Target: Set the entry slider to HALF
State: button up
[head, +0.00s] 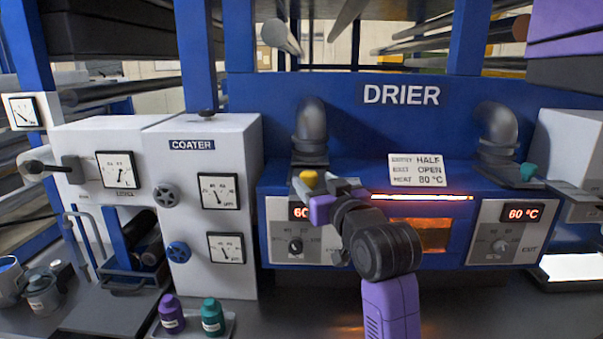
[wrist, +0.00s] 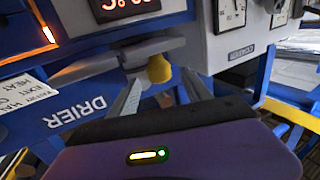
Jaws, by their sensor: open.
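The entry slider's yellow knob (head: 309,180) stands at the foot of the drier's left pipe, on a grey slide plate. In the wrist view the yellow knob (wrist: 159,69) appears in the gap between my fingertips, with the fingers on either side. My gripper (wrist: 162,76) is open; contact with the knob cannot be made out. In the head view my gripper (head: 307,188) is at the knob, its fingers partly hidden. A white card (head: 417,171) on the drier reads ENTRY HALF, EXIT OPEN, HEAT 80 °C. I cannot read slider position marks.
A teal knob (head: 528,172) is at the right pipe. The drier's right display (head: 522,214) reads 60 °C; my arm partly covers the left display (head: 299,213). The white coater (head: 213,140) stands left of the drier. Purple (head: 171,315) and green (head: 212,318) bottles stand in front.

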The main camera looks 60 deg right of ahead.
jog(key=p+x, duration=0.1)
jog(key=x, duration=0.6)
jog(key=shift+d, duration=0.1)
grip_shut()
jog(key=shift+f, duration=0.1)
dwell(1.2)
